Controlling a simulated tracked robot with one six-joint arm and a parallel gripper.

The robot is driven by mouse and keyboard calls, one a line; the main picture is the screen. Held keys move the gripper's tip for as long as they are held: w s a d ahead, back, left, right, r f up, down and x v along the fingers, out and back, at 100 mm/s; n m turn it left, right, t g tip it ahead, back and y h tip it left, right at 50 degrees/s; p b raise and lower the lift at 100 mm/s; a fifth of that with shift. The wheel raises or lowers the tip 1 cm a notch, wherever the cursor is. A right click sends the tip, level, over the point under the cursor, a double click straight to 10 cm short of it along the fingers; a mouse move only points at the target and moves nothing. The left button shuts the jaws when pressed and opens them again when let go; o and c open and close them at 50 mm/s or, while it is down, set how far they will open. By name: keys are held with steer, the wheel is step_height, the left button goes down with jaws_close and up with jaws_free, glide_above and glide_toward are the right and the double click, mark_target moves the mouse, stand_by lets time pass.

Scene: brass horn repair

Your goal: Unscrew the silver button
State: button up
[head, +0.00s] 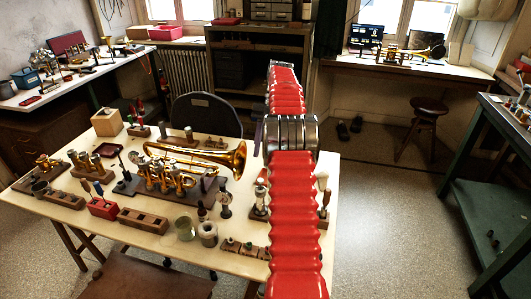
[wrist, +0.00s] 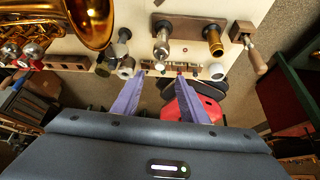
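The brass trumpet (head: 205,160) lies on a dark wooden stand on the pale workbench (head: 95,215). Its bell (wrist: 92,18) is at the upper left in the wrist view. Silver round caps (wrist: 32,50) on its valves show at that view's left edge; I cannot tell which is the silver button. My gripper (wrist: 160,76) has two purple fingers, apart, with nothing visible between them. Its tips appear near a narrow wooden block (wrist: 190,70) with small parts, to the right of the trumpet; contact cannot be told. In the head view my red arm hides most of the gripper.
A wooden holder (wrist: 190,27) with upright tools and a wooden-handled tool (wrist: 250,45) are to the right. Jars (head: 185,228), wooden blocks (head: 143,221) and a red box (head: 102,208) crowd the bench front. A black chair (head: 206,112) stands behind; open floor lies right.

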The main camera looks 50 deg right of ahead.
steer(key=shift+a, duration=0.1)
steer(key=a+r+m+t+h, duration=0.15)
steer(key=a+r+m, duration=0.4)
steer(key=a, duration=0.75)
steer(key=a+r+m+t+h, duration=0.1)
steer(key=a+r+m+h, duration=0.35)
steer(key=a, duration=0.75)
steer(key=s+a+f+m+t, duration=0.3)
steer(key=s+a+m+t, duration=0.2)
steer(key=s+a+m, duration=0.7)
steer(key=s+a, duration=0.5)
steer(key=a, duration=0.1)
steer(key=shift+c, duration=0.2)
